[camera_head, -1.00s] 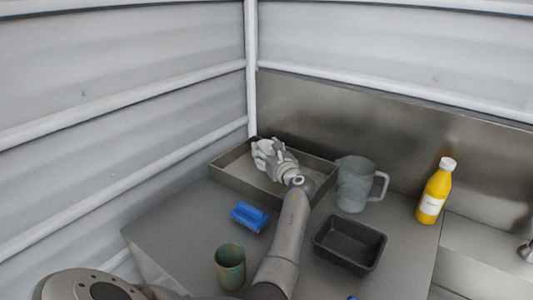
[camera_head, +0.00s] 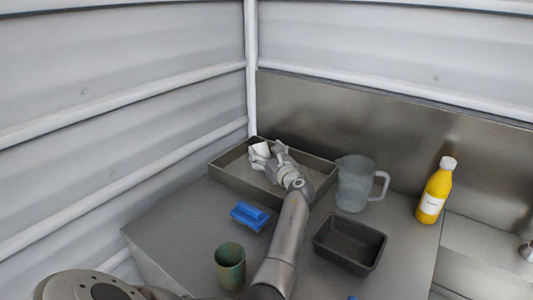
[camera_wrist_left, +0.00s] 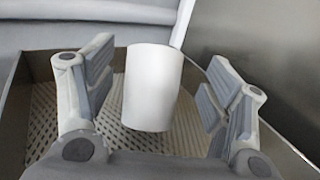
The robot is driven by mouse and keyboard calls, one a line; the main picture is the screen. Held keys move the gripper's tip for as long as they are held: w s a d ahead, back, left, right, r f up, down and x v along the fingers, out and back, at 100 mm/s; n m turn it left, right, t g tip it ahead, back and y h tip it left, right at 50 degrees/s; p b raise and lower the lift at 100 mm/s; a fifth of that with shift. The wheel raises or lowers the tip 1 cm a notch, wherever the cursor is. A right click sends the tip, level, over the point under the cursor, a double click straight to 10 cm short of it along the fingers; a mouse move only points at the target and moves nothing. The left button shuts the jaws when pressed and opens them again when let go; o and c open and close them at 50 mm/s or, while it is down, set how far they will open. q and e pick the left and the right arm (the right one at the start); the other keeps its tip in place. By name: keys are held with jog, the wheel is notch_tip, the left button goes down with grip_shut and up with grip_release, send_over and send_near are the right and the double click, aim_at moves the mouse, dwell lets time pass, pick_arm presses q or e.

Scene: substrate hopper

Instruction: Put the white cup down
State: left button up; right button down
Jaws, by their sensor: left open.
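The white cup (camera_head: 260,149) is in the metal tray (camera_head: 231,184) at the back of the counter. In the left wrist view the white cup (camera_wrist_left: 152,87) stands slightly tilted in the picture between the two fingers, with a gap on each side. My left gripper (camera_wrist_left: 156,92) is open around it and not touching it. In the head view my left gripper (camera_head: 268,156) reaches into the tray from the front and partly hides the cup. The perforated tray bottom (camera_wrist_left: 120,136) shows under the cup. My right gripper is not in view.
A clear pitcher (camera_head: 353,188) stands right of the tray, with a yellow bottle (camera_head: 434,194) farther right. A dark pan (camera_head: 349,244), a blue brush-like item (camera_head: 249,216) and a greenish cup (camera_head: 230,268) are nearer. Walls close off the left and back.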

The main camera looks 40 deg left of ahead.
pick_arm(q)
jog(key=shift+r, duration=0.1)
jog(key=shift+r, duration=0.35)
jog(key=shift+d+r+p, duration=0.2)
jog(key=shift+r+p, duration=0.1)
jog(key=shift+p, duration=0.3)
jog(key=p+v, duration=0.3)
jog(key=v, duration=0.4)
jog(key=shift+f, duration=0.2)
jog(key=shift+s+r+p, duration=0.1)
jog(key=shift+p, duration=0.25)
